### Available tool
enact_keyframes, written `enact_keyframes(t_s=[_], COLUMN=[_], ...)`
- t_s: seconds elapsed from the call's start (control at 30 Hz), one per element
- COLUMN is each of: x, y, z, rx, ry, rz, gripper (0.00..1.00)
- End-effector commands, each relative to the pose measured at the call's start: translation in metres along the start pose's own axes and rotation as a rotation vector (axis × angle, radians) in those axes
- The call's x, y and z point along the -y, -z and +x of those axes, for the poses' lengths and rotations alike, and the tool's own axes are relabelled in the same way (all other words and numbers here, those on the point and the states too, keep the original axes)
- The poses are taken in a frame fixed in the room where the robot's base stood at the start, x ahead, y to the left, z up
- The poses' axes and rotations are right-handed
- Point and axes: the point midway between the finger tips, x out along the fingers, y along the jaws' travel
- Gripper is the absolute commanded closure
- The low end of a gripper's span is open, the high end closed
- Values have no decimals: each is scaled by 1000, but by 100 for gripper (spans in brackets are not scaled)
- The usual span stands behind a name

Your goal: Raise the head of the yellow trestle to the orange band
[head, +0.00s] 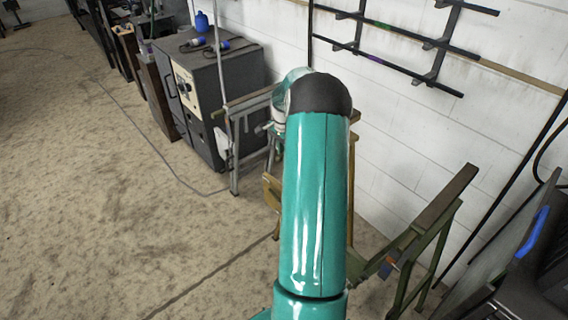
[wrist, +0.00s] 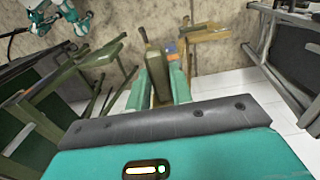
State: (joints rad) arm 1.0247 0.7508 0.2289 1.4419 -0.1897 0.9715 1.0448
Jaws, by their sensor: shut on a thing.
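The yellow trestle (head: 271,190) stands by the wall in the head view, mostly hidden behind my teal arm. Only bits of its yellow-brown frame show on either side of the arm. In the wrist view its yellow-brown part (wrist: 205,34) reaches toward the top right. My gripper (wrist: 158,88) has its two teal fingers on either side of an upright olive-brown piece of the trestle and is shut on it. A small orange patch (wrist: 171,48) shows just beyond the fingers, beside a blue spot. I cannot tell whether it is the orange band.
A green trestle with a dark wooden top (head: 445,197) stands to the right. A grey machine cabinet (head: 205,100) and another trestle (head: 235,155) stand to the left. A wall rack (head: 420,45) hangs behind. The floor at the left (head: 90,220) is open.

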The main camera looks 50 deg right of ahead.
Motion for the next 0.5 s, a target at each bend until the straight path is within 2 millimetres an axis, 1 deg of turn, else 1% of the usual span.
enact_keyframes(t_s=[0.03, 0.1, 0.2, 0.5], x=[2, 2, 1, 1], y=[0, 0, 0, 0], z=[-18, -30, -40, -42], rx=[-6, -5, -4, -2], ry=[5, 4, 5, 5], rz=[-1, -1, -1, -1], gripper=[100, 100, 100, 100])
